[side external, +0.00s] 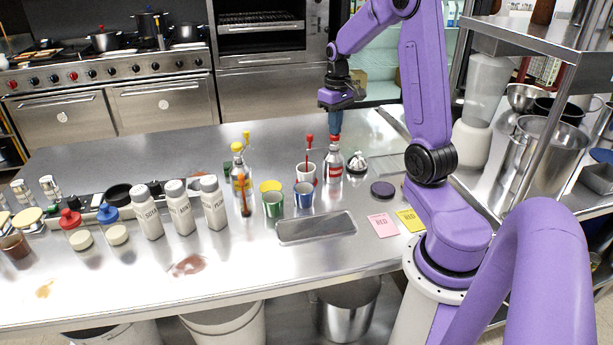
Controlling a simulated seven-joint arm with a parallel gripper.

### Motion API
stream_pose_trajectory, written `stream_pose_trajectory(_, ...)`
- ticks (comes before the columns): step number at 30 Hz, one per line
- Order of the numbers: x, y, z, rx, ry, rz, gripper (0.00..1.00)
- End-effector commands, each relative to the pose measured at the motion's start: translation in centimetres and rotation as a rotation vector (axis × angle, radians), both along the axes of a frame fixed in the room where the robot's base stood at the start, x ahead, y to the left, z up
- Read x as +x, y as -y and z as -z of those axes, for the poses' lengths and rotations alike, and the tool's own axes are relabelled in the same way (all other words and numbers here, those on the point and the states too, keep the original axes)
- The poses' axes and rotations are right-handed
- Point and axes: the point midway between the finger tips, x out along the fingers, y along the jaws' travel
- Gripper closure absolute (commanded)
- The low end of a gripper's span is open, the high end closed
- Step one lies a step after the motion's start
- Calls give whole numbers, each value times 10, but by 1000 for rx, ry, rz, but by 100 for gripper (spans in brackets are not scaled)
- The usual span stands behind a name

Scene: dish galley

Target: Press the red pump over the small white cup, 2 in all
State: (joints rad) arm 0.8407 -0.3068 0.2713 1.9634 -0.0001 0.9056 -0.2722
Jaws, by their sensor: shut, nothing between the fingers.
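My gripper (335,128) is shut and empty, pointing down at the right of the counter's middle. Its fingertips are at or just above the red top (333,143) of a silver bottle with a red label (332,168); contact is too small to tell. A small white cup (306,174) with red on it stands just left of that bottle. A thin red-topped stem (310,145) rises at the cup. Far left, a red-topped dispenser (70,219) stands behind a pale round cup (81,240). I cannot tell for sure which red top is the task's pump.
Green (272,204) and blue (303,196) cans stand in front of the white cup. A yellow-topped bottle (239,172) is to their left. A shallow metal tray (316,227), a dark disc (382,189) and pink (383,225) and yellow cards lie nearer. Three white shakers stand left.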

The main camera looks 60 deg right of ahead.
Motion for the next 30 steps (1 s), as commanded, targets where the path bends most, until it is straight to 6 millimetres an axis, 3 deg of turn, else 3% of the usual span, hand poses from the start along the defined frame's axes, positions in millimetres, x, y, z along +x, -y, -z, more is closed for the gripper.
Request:
stream_pose_trajectory(15, 0, 0, 8, 2, -3, 0, 100)
stream_pose_trajectory(30, 0, 0, -16, 1, -2, 1, 100)
